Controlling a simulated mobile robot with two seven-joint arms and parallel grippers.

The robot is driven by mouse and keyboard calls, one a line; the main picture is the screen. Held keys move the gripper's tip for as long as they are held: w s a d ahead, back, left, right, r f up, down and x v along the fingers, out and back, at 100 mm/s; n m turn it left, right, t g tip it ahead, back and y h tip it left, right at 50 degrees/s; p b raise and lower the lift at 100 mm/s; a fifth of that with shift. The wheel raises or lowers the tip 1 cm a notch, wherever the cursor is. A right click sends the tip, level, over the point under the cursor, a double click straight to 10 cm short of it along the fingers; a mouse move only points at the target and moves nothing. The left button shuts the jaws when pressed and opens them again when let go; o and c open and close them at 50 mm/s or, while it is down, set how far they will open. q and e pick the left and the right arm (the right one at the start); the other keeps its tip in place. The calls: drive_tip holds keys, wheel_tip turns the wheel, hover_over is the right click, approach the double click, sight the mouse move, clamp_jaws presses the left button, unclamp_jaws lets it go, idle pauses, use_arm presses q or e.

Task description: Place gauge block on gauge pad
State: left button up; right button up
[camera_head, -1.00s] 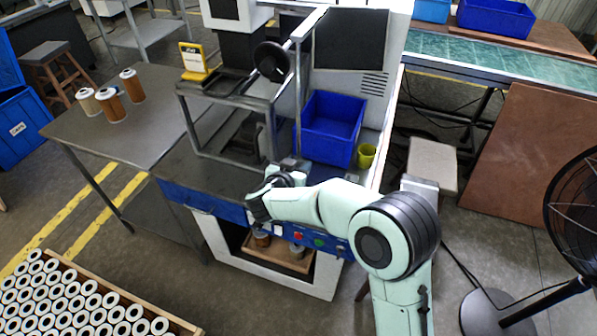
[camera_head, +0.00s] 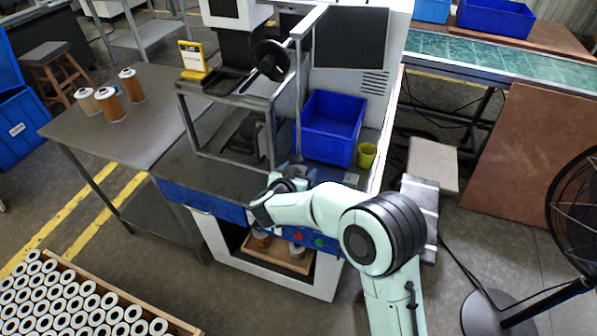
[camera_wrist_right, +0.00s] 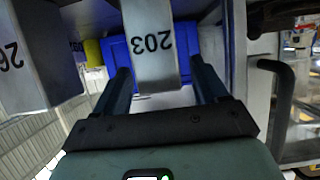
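My right gripper (camera_wrist_right: 162,88) is open in the right wrist view, with one finger on each side. A grey block marked 203 (camera_wrist_right: 150,50) reaches in between the fingers, with a visible gap to the right finger. A second grey block with a partly cut-off number (camera_wrist_right: 28,60) is at the left edge of that view. In the head view my right gripper (camera_head: 298,174) is over the front of the machine's bench, and my wrist hides much of the spot under it. I cannot tell for sure which surface is the gauge pad. My left gripper is not in view.
A blue bin (camera_head: 332,128) and a yellow-green cup (camera_head: 366,155) stand on the bench to the right. A metal frame (camera_head: 233,125) stands just behind my gripper. Several filter cartridges (camera_head: 109,104) stand on the left table (camera_head: 120,140). A fan (camera_head: 575,215) is at far right.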

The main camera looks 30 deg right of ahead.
drive_tip(key=shift+r, duration=0.1)
drive_tip(key=shift+a+r, duration=0.1)
drive_tip(key=shift+r, duration=0.05)
drive_tip(key=p+v, duration=0.1)
drive_tip(key=v, duration=1.1)
